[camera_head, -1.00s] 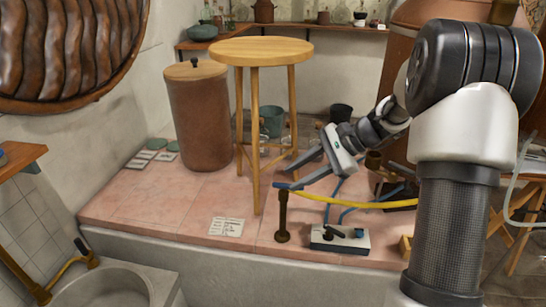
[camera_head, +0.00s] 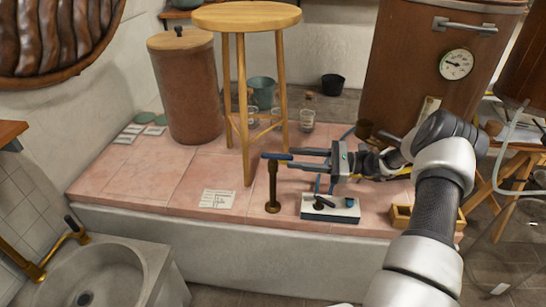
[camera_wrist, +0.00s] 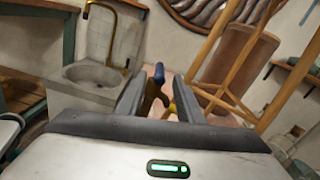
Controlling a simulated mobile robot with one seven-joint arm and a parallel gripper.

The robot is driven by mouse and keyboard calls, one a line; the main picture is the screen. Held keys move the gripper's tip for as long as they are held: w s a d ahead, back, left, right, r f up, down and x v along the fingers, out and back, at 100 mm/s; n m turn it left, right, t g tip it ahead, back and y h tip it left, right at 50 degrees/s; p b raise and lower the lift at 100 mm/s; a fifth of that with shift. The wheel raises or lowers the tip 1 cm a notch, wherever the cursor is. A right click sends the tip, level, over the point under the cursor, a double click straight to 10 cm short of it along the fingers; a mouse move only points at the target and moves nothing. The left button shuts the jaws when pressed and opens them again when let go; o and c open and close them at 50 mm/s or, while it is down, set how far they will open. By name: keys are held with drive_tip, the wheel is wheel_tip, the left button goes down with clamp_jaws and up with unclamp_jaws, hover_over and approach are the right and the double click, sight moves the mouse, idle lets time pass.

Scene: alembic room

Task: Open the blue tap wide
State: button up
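The blue tap is a brass post (camera_head: 273,188) with a blue lever handle (camera_head: 275,157) lying crosswise on top, at the front of the pink tiled platform. My gripper (camera_head: 293,159) is open and level, at the handle's height just to its right, with its fingers pointing left at it. In the wrist view the blue handle (camera_wrist: 158,73) shows end-on beyond the gap between my open fingers (camera_wrist: 158,92). The brass of the tap (camera_wrist: 149,96) is partly hidden by the left finger. I cannot tell whether a fingertip touches the handle.
A white block (camera_head: 331,209) with a black lever stands right of the post, under my gripper. A wooden stool (camera_head: 246,17) stands behind, with a brown barrel (camera_head: 187,90) to its left. A paper card (camera_head: 217,199) lies left of the post. A basin (camera_head: 100,275) is front left.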

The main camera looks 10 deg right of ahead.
sight(274, 156)
drive_tip(key=x, duration=0.7)
drive_tip(key=shift+w+a+b, duration=0.1)
drive_tip(key=shift+a+b, duration=0.2)
clamp_jaws()
